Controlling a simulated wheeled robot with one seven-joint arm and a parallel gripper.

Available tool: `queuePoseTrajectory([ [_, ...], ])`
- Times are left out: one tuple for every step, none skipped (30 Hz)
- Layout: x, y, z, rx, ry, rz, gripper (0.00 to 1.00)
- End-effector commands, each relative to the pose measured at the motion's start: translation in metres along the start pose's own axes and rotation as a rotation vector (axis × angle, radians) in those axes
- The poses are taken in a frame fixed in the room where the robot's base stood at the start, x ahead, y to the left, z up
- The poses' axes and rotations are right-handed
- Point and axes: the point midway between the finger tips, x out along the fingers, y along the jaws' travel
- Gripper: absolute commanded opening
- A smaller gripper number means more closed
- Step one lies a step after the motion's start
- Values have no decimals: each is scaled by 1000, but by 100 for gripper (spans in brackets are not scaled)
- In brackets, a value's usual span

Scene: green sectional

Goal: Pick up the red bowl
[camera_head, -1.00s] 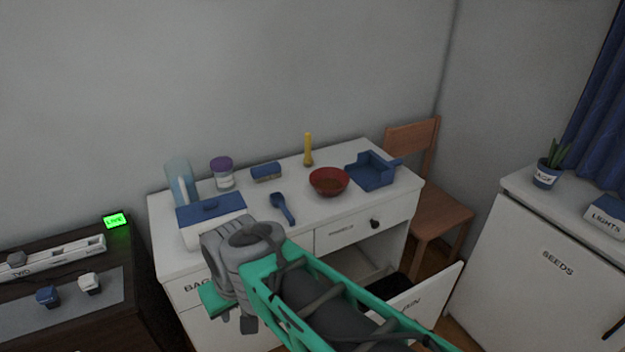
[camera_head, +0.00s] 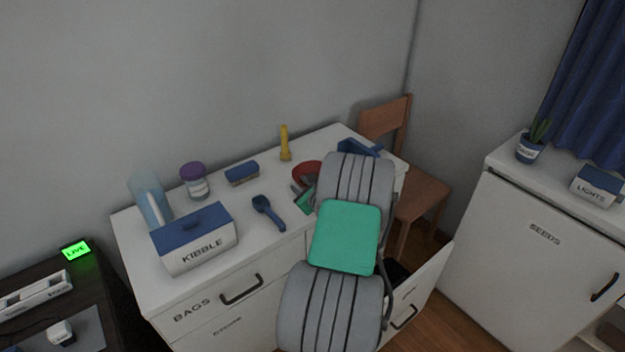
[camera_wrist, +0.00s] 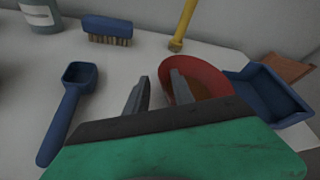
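The red bowl (camera_head: 304,172) stands on the white cabinet top, mostly hidden behind my arm in the head view. In the wrist view the bowl (camera_wrist: 205,78) is just beyond my fingers, with its brownish inside showing. My gripper (camera_wrist: 160,85) is open, its two grey fingers apart. The right finger overlaps the bowl's left rim in the picture, and the left finger is outside the bowl. I cannot tell whether a finger touches it. In the head view only a bit of my gripper (camera_head: 303,199) shows beside the bowl.
A blue scoop (camera_wrist: 70,112) lies left of my fingers. A blue dustpan-like tray (camera_wrist: 268,95) is close right of the bowl. A yellow upright tool (camera_head: 285,143), a brush (camera_head: 242,174), a jar (camera_head: 195,182) and the kibble box (camera_head: 195,240) share the top. A lower drawer is open.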

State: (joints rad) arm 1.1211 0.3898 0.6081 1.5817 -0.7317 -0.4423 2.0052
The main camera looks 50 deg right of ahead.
Motion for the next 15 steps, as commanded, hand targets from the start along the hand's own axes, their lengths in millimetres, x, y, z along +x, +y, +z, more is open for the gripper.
queuePoseTrajectory([
  [10,-1,3,0,-1,4,30],
  [15,-2,4,-2,-1,3,30],
  [23,-2,3,-2,0,4,30],
  [27,-1,2,-1,0,4,30],
  [31,-2,2,-1,0,3,30],
  [34,-2,2,-2,1,1,30],
  [36,-3,1,-2,1,1,30],
  [37,-3,1,-2,2,0,30],
  [37,-3,1,-2,2,-1,30],
  [37,-4,1,-2,2,-1,30],
  [36,-4,1,-2,2,-1,30],
  [36,-4,1,-2,2,-1,30],
  [36,-4,0,-2,2,-2,30],
  [36,-4,0,-1,3,-2,27],
  [36,-5,0,-2,3,-2,24],
])
